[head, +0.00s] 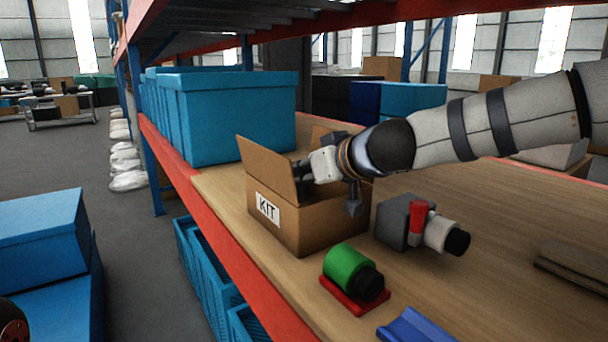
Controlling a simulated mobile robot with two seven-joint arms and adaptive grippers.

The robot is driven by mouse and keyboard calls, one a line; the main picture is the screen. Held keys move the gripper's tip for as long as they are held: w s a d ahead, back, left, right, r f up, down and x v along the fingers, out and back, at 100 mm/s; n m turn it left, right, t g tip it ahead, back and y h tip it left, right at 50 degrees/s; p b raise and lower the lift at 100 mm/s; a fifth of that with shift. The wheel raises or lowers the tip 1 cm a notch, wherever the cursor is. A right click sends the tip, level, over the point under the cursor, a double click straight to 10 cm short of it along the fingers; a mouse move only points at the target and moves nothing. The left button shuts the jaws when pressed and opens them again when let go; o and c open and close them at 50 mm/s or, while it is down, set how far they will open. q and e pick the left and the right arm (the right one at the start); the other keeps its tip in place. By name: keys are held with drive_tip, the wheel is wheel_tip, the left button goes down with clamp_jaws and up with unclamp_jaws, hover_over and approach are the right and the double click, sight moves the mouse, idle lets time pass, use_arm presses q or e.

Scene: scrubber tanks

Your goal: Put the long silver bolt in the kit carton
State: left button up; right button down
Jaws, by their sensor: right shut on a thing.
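The kit carton (325,222) is an open brown cardboard box with a white KIT label, standing on the wooden shelf. One flap stands up at its left side. My right gripper (303,174) reaches in from the right, over the carton's opening beside the raised flap. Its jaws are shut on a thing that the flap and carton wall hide. I cannot make out the long silver bolt anywhere. My left gripper is not in view.
A grey block with a red and white fitting (408,223) stands right of the carton. A green cylinder on a red base (350,270) and a blue part (418,328) lie nearer. Large blue bins (225,120) stand behind. The shelf's right side has free room.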

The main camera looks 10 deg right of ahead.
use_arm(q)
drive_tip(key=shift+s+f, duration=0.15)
use_arm(e)
drive_tip(key=shift+f, duration=0.65)
drive_tip(key=c, duration=1.7)
unclamp_jaws()
